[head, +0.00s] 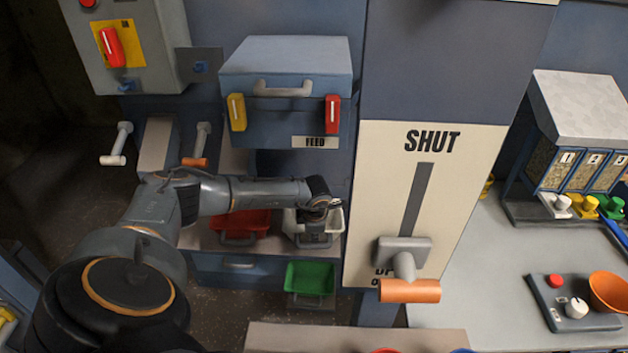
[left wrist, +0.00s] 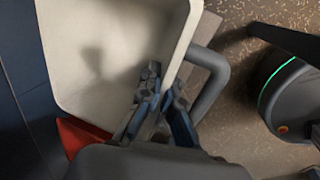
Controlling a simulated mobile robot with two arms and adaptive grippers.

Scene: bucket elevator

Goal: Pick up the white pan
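The white pan (head: 335,221) stands on the low shelf under the feed box, beside the red pan, partly hidden by my left gripper. The left wrist view shows the white pan's inside (left wrist: 95,60) and its grey handle (left wrist: 217,82). My left gripper (head: 318,228) is at the pan's front side. In the left wrist view, the fingers (left wrist: 164,82) are drawn close together, one on each side of the rim near the handle, and look shut on it. The exact contact is hard to see. My right gripper is not in view.
The red pan (head: 240,224) is left of the white pan, and a green pan (head: 310,279) sits lower in front. The panel with the SHUT lever (head: 405,262) stands close on the right. The feed box (head: 287,85) is above.

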